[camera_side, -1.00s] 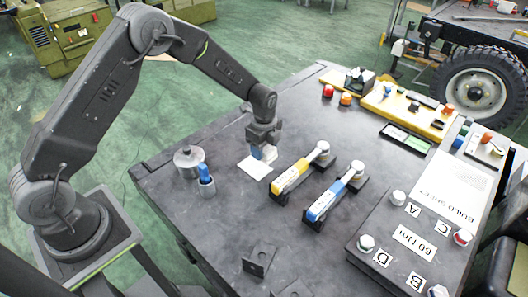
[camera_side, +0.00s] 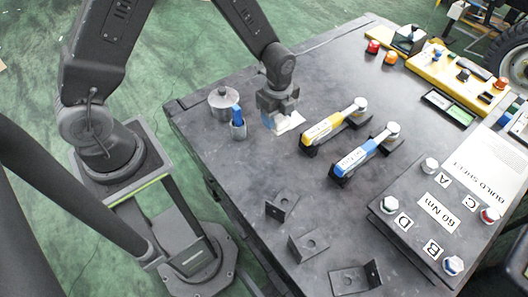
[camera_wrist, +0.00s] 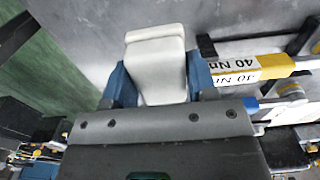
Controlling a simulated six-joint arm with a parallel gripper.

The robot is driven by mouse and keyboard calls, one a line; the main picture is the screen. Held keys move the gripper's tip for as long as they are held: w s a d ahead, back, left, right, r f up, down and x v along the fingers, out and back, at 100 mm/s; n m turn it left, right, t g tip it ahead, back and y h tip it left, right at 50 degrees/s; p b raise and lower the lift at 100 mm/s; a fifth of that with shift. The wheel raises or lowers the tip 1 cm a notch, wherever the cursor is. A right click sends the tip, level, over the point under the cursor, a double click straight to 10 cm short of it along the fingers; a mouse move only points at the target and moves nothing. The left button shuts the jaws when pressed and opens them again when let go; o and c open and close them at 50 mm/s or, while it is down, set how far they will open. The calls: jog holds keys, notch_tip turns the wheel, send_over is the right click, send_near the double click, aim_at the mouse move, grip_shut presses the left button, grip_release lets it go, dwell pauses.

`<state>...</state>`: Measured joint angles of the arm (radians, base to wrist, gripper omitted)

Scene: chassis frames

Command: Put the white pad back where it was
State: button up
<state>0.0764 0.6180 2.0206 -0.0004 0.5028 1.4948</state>
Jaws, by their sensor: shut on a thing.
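The white pad (camera_wrist: 157,55) is pinched between the blue fingertips of my gripper (camera_wrist: 158,84) in the wrist view. It looks bent, with a rounded far edge sticking out past the fingers. In the side view the pad (camera_side: 291,121) shows as a small white shape at the fingers of my gripper (camera_side: 274,120), low over the dark table. The gripper hides part of it, and I cannot tell whether it touches the table top.
A yellow-labelled torque wrench (camera_side: 328,127) and a blue-labelled one (camera_side: 359,158) lie to the right. A round metal container (camera_side: 222,103) and a cup with a blue item (camera_side: 238,126) stand left. Metal brackets (camera_side: 308,245) lie in front. Table between is clear.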

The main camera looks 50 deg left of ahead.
jog(key=s, duration=0.5)
send_over(262, 156)
notch_tip(262, 156, down, 5)
jog(key=shift+r, duration=0.15)
jog(key=shift+f, duration=2.45)
jog(key=shift+f, duration=0.15)
jog(key=o, duration=0.9)
